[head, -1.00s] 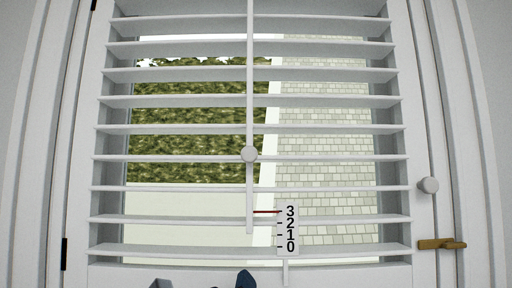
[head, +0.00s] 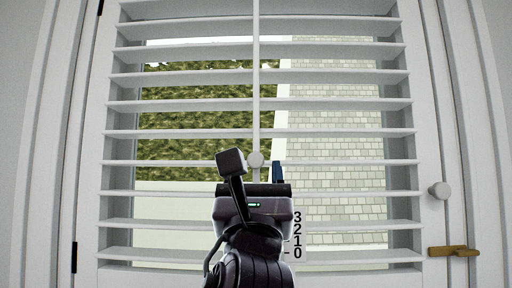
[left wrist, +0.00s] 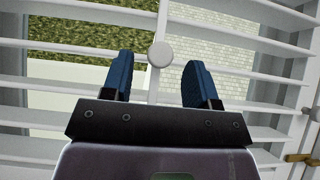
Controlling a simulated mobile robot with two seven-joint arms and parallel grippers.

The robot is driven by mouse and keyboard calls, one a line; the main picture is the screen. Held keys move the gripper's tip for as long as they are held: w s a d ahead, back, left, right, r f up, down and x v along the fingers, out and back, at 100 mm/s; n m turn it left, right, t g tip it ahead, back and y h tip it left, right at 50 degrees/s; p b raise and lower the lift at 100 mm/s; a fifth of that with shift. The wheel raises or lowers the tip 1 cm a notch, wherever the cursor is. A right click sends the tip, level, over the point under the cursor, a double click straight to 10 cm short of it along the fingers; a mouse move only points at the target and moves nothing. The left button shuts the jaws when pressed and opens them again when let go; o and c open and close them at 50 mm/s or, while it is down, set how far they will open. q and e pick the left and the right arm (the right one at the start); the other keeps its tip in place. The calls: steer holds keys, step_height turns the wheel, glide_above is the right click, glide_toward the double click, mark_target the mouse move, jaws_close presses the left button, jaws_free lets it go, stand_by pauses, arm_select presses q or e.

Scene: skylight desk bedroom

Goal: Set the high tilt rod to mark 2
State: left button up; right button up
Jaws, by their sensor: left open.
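The white tilt rod (head: 256,88) runs upright down the middle of the louvred shutter, with a round white knob (head: 256,159) on it. The scale (head: 297,236) with marks 0 to 3 stands right of the rod's lower end; my gripper hides the rod's end and the red pointer line. My left gripper (head: 255,172) is in front of the rod at knob height. In the left wrist view its blue fingers (left wrist: 156,85) are apart, one on each side of the rod, with the knob (left wrist: 160,54) just beyond the tips, not held. My right gripper is not in view.
White slats (head: 340,133) span the shutter frame, spaced open, with a hedge and a tiled surface behind. At the right are a round white knob (head: 440,190) and a brass latch (head: 454,251) on the frame.

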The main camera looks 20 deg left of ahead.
mark_target(255, 164)
arm_select(q)
steer(key=shift+p+x, duration=0.65)
steer(key=shift+x, duration=2)
jaws_close()
